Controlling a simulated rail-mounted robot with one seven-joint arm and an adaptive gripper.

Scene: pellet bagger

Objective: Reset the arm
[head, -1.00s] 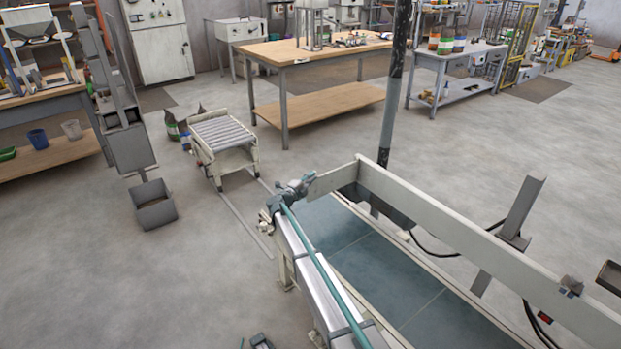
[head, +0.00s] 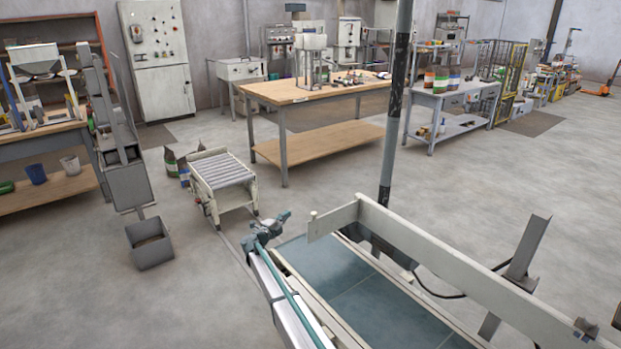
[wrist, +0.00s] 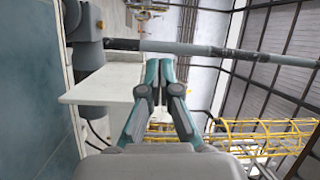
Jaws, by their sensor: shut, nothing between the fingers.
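My gripper (wrist: 160,68) shows in the wrist view, its two teal-and-grey fingers drawn together with nothing held. It points away from the camera over a background of a pale panel (wrist: 105,85) and a yellow railing. The task names no separate object.
A blue-grey belt conveyor (head: 385,308) with white rails fills the lower right. A dark pole (head: 396,110) rises behind it. A roller stand (head: 222,171), a grey bin (head: 150,242) and a wooden-topped bench (head: 262,92) stand farther back. Open floor lies between them.

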